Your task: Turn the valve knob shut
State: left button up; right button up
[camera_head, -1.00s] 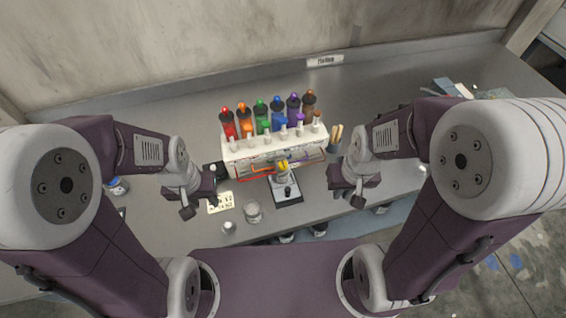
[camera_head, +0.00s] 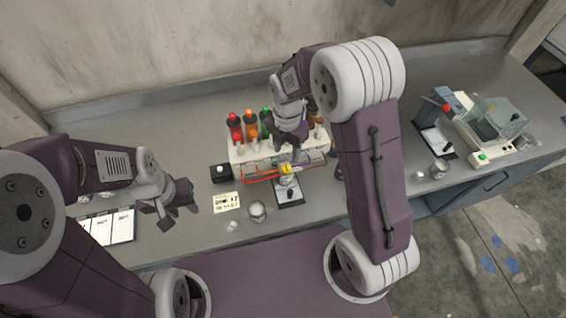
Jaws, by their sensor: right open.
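A small yellow valve knob (camera_head: 286,169) sits at the front of the dispenser rack (camera_head: 240,154), above a small stand (camera_head: 290,193) with a dark base. My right gripper (camera_head: 289,156) is over the rack, pointing down, just above and behind the knob in the picture. It is open; whether its fingers touch the knob cannot be told. My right arm hides part of the rack and several bottles. My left gripper (camera_head: 180,205) is left of the rack above the bench, open and empty, apart from everything.
Red (camera_head: 235,128) and orange (camera_head: 251,125) bottles stand on the rack. A glass jar (camera_head: 257,211) and a label card (camera_head: 226,202) lie in front. A black box (camera_head: 220,172) is at left. A balance (camera_head: 492,125) stands at right. The bench between is mostly clear.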

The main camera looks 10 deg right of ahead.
aim_at(286, 168)
notch_tip(286, 168, down, 8)
jog(key=shift+r+p, duration=0.1)
jog(key=shift+p, duration=0.6)
jog(key=shift+f, duration=0.45)
grip_shut()
